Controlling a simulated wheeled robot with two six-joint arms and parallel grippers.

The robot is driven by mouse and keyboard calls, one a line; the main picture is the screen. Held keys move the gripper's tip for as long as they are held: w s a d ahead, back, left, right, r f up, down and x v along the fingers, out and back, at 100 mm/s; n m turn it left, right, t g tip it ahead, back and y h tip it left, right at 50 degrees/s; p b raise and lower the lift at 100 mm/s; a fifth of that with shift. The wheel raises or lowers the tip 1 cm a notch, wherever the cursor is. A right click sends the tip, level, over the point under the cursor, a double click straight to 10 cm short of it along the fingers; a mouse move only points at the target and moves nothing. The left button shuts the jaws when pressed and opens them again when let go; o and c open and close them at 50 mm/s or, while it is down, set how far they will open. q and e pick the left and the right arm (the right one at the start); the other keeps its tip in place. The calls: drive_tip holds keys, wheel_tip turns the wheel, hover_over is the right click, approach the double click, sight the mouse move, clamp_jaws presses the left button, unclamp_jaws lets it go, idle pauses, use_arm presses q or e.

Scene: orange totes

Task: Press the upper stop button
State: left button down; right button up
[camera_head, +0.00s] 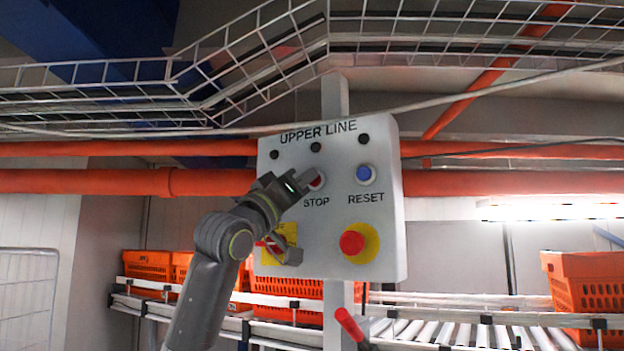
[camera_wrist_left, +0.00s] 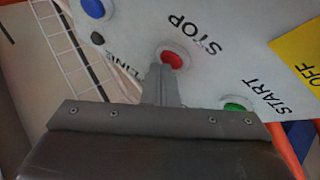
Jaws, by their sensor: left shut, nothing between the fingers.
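The light grey control panel (camera_head: 325,225) is headed UPPER LINE. Its red STOP button (camera_head: 319,181) shows in the head view partly covered by my left gripper (camera_head: 308,180). In the left wrist view, the STOP button (camera_wrist_left: 172,60) is in a pale ring just beyond the shut fingertips (camera_wrist_left: 161,70). The fingers overlap the button's lower edge in that view, and I cannot tell whether they touch it. The left gripper is empty. My right gripper is not in view.
A blue RESET button (camera_head: 365,174) is right of STOP; a green START button (camera_wrist_left: 235,107) shows in the wrist view. A red knob (camera_head: 352,242) on a yellow disc sits below. Orange pipes (camera_head: 210,182) run behind the panel, wire trays (camera_head: 250,65) above, orange totes (camera_head: 590,280) on rollers below.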

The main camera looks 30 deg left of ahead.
use_arm(q)
drive_tip(key=shift+s, duration=0.15)
drive_tip(key=shift+s+b, duration=0.5)
drive_tip(key=shift+s, duration=0.1)
drive_tip(key=s+b, duration=0.2)
drive_tip(key=s, duration=0.3)
drive_tip(key=shift+d+b, duration=0.1)
drive_tip(key=shift+b, duration=0.2)
idle(0.6)
